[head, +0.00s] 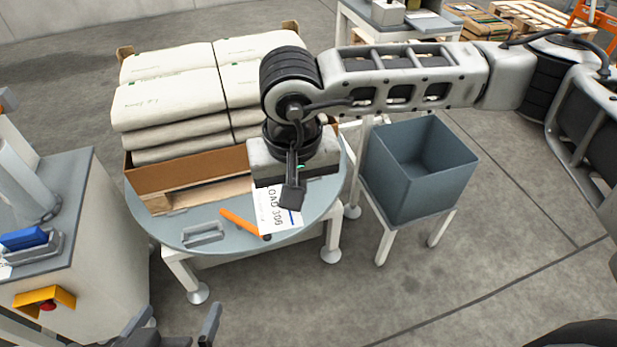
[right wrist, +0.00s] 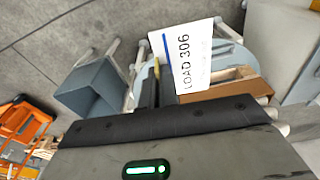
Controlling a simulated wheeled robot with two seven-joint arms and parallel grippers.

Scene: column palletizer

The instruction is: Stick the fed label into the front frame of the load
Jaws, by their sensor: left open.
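The white label (head: 267,222) with a blue edge hangs at the fingertips of my right gripper (head: 291,196), which appears shut on it. In the right wrist view the label (right wrist: 190,62) reads "LOAD 306" beside the dark fingers (right wrist: 158,92). The load of stacked pale sacks (head: 168,100) sits in a brown cardboard tray (head: 190,172) on a round grey table (head: 165,228). A small grey rectangular frame (head: 203,234) is at the table's front; the label is right of it, apart. My left gripper (head: 181,314) is open and empty at the bottom edge, partly cut off.
An orange-handled tool (head: 240,222) lies on the table between frame and label. A blue-grey bin (head: 420,175) stands on a stand to the right. A grey cabinet (head: 95,250) with a red button (head: 47,307) stands at left.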

